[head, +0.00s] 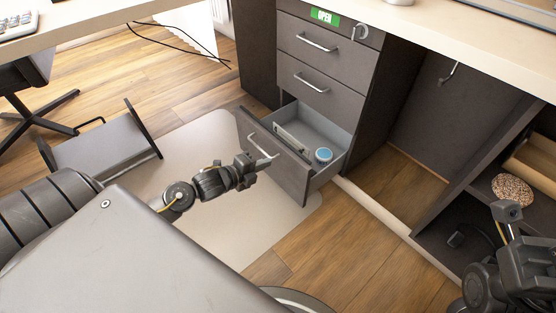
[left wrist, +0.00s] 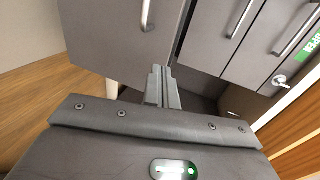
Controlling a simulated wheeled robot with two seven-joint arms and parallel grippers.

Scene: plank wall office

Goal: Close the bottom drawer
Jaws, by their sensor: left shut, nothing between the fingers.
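The bottom drawer (head: 290,182) of the dark grey cabinet is pulled far out in the head view. Its grey tray holds a round blue-topped item (head: 323,155) and a long flat item (head: 292,137). My left gripper (head: 266,160) is shut and empty, just in front of the drawer's outer face, close to its handle (head: 261,138). In the left wrist view the shut fingers (left wrist: 162,82) point toward a grey front (left wrist: 105,40); I cannot tell whether they touch it. My right gripper (head: 507,212) is at the right edge, its jaws unclear.
Two upper drawers (head: 325,48) are shut, with a green label (head: 325,16) and keys (head: 361,31) above. A pale floor mat (head: 215,230) lies under the open drawer. An open shelf holding a round speckled item (head: 512,190) is at right. A desk top (head: 440,50) overhangs the cabinet.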

